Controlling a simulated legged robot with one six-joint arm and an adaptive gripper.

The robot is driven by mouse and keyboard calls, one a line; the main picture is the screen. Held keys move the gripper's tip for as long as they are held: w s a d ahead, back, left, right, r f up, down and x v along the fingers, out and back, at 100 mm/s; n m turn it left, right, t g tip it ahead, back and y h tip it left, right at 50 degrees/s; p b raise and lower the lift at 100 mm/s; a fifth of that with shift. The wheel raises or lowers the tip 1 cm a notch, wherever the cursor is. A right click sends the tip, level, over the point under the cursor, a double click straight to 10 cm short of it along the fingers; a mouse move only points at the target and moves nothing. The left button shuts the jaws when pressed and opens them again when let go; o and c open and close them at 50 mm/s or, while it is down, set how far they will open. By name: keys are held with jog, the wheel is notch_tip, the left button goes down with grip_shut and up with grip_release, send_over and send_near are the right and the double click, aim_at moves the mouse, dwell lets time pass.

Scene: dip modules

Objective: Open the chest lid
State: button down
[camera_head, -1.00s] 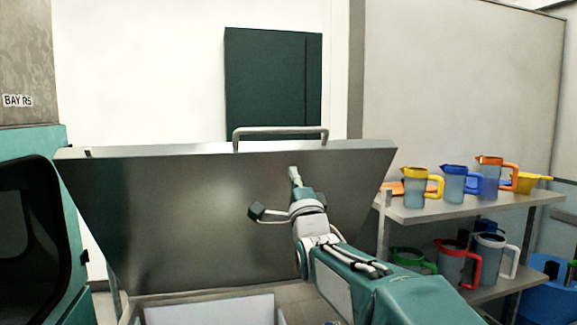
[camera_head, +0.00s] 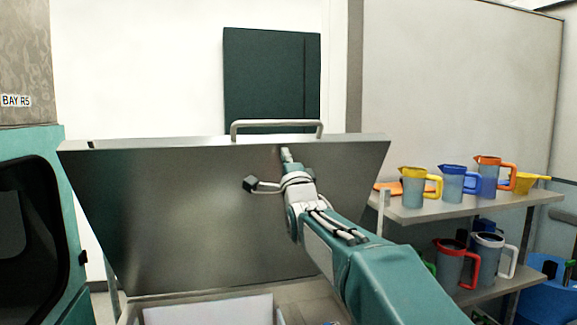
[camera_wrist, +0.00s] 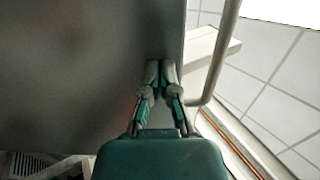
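The chest lid (camera_head: 200,225) is a large grey metal panel, raised and standing steeply above the open chest (camera_head: 200,312). Its bar handle (camera_head: 277,125) sits along the top edge; the bar also shows at the right in the wrist view (camera_wrist: 222,50). My gripper (camera_head: 286,155) is in front of the lid's inner face, just below the top edge and near the handle. In the wrist view its fingers (camera_wrist: 160,68) are together with nothing between them, close against the lid face (camera_wrist: 80,65). Whether the tips touch the lid is hard to tell.
A shelf (camera_head: 450,209) with several coloured jugs stands on the right. A teal machine (camera_head: 48,150) labelled BAY R5 is close on the left. A dark green panel (camera_head: 270,80) hangs on the wall behind. A blue bin (camera_head: 545,290) is at the lower right.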

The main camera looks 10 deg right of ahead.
jog(key=shift+g, duration=0.5)
jog(key=shift+r+x, duration=0.25)
jog(key=shift+x, duration=2.1)
jog(key=shift+s, duration=0.1)
